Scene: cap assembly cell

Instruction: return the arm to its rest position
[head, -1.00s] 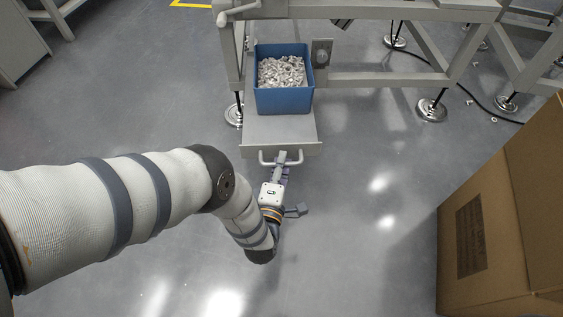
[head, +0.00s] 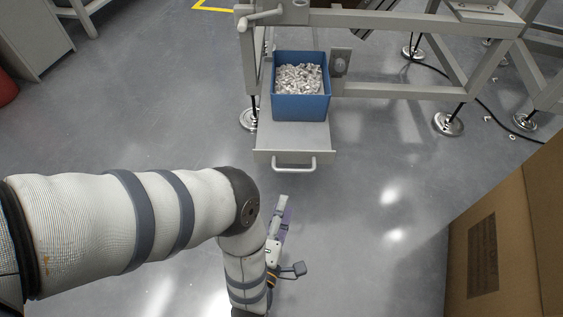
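My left arm comes in from the left and bends down at the elbow. My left gripper (head: 281,203) is just in front of the pulled-out drawer (head: 293,141), below its handle (head: 293,165) in the picture. A gap of floor shows between the fingertips and the handle, and I see nothing held. The fingers are seen almost edge-on, so their opening is unclear. Part of the wrist is hidden behind the forearm. My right arm and gripper are not in view.
A blue bin (head: 301,108) full of small pale metallic parts stands on the drawer. A grey metal frame (head: 395,91) with round feet is behind it. A large cardboard box (head: 508,245) fills the lower right. Grey floor (head: 375,190) is clear between.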

